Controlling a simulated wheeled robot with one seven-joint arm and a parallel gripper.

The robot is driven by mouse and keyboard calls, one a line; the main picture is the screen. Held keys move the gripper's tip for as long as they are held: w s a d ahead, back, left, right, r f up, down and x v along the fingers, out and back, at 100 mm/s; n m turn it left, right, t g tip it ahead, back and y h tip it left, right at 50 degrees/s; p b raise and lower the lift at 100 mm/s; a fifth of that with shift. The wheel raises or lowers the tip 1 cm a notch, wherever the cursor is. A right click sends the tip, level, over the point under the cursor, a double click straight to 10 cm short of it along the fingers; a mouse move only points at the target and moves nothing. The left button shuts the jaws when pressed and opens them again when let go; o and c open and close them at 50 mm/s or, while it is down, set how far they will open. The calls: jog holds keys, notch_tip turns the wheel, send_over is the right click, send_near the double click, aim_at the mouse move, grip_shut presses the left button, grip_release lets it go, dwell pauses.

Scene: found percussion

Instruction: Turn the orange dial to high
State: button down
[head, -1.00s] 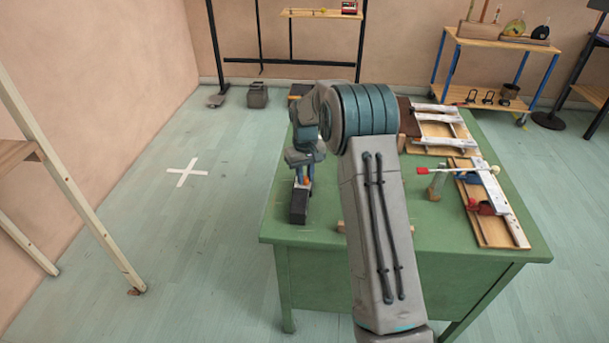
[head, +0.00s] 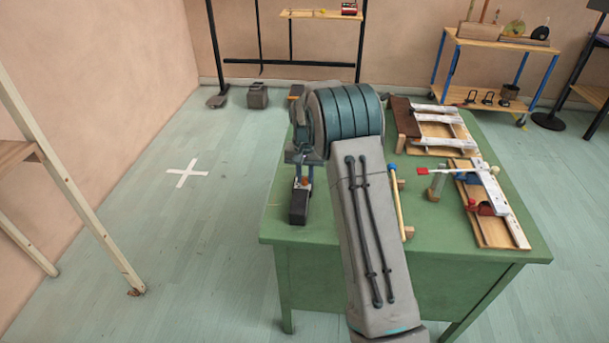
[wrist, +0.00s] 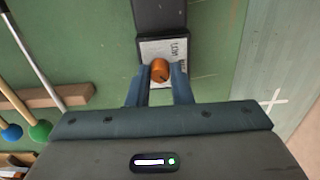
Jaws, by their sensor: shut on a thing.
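The orange dial (wrist: 160,71) sits on a pale label plate (wrist: 155,48) on a dark box (wrist: 158,16) in the wrist view. Part of the lettering on the plate shows, but the full scale is hidden. My gripper (wrist: 161,75) is shut on the dial, one finger on each side. In the head view the dark box (head: 299,207) stands at the left part of the green table, with my gripper (head: 303,184) above it and the dial (head: 304,182) a small orange spot between the fingers.
The green table (head: 340,262) carries a blue-headed mallet (head: 396,200) on a wooden rest, right of my arm. Farther right are a wooden board with white bars (head: 490,205) and another frame with white bars (head: 440,133).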

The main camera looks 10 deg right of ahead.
aim_at(305, 178)
jog(key=shift+r, duration=0.1)
jog(key=c, duration=1.3)
grip_release()
notch_tip(305, 178, up, 14)
